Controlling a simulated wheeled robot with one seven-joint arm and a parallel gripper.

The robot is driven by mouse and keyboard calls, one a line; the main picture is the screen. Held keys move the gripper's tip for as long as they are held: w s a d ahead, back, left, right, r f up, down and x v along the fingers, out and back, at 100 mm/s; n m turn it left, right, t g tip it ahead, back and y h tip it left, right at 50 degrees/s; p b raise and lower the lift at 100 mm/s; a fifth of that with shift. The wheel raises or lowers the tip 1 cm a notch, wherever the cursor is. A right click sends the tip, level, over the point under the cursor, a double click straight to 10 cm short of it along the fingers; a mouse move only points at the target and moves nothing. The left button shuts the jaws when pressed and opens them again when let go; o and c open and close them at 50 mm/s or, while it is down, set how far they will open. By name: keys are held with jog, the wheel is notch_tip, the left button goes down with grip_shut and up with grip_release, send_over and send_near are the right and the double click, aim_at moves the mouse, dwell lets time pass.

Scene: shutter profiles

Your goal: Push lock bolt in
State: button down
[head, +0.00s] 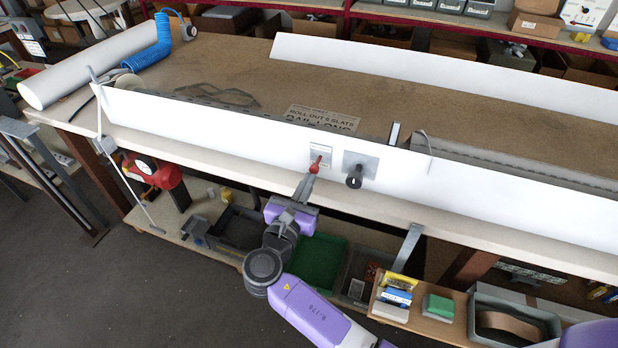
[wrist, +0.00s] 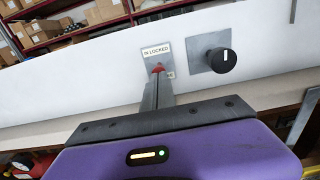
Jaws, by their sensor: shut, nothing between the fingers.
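A small red piece (head: 317,163), which looks like the lock bolt, sits on a light plate (head: 319,151) on the white long profile (head: 240,138). In the wrist view the red piece (wrist: 158,68) shows below a label reading "IS LOCKED" (wrist: 156,51). My gripper (head: 311,175) is shut and empty, its fingers pointing at the red piece. In the wrist view the fingertips (wrist: 157,77) overlap its lower part, and I cannot tell whether they touch it. How far the bolt stands out is hidden by the fingers.
A black knob (head: 354,178) on a grey plate stands out just right of the fingers; it also shows in the wrist view (wrist: 222,60). The bench edge (head: 385,205) runs below the profile. Bins (head: 320,262) and a small wooden shelf (head: 440,325) lie below the bench.

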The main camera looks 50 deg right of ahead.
aim_at(314, 171)
jog(key=shift+w+d, duration=0.15)
jog(key=shift+d, duration=0.35)
jog(key=shift+p+x, duration=0.45)
jog(key=shift+x, duration=1.05)
jog(key=shift+r, duration=0.1)
